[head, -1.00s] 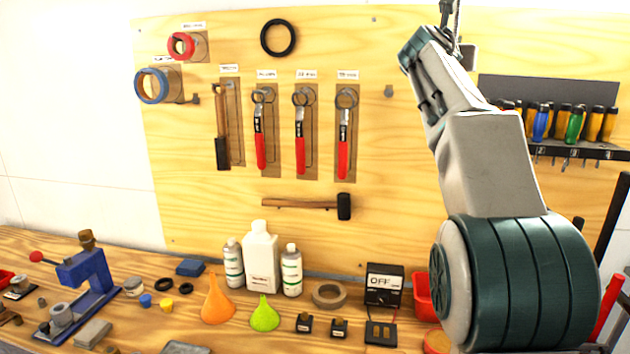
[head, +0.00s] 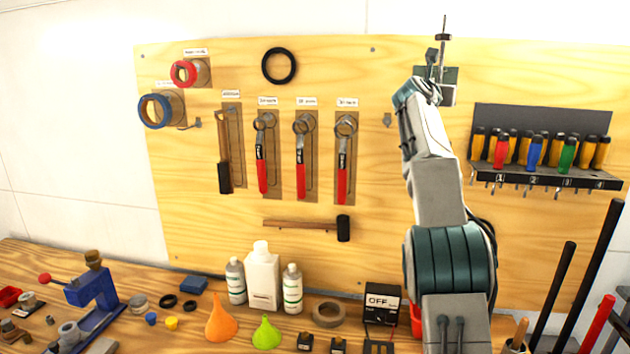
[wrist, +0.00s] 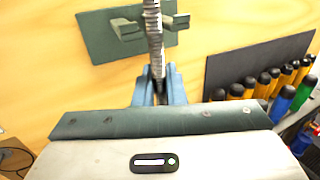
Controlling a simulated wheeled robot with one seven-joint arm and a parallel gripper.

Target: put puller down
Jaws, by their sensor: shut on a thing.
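The puller (head: 444,30) is a slim upright metal piece with a threaded shaft, held in front of the upper right of the pegboard. Its ridged shaft (wrist: 153,25) shows at the top of the wrist view. My gripper (head: 434,66) is shut on it; the blue-grey fingers (wrist: 158,88) close around the shaft in the wrist view. A dark green plate with pegs (wrist: 100,42) is on the board just behind the puller; it also shows in the head view (head: 449,92). I cannot tell whether the puller touches it. The puller's lower end is hidden.
A screwdriver rack (head: 545,178) is close to the right of my arm. Several wrenches (head: 300,160) and a hammer (head: 300,225) hang to the left. Bottles (head: 263,280), funnels (head: 221,322) and a power box (head: 382,304) stand on the bench below.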

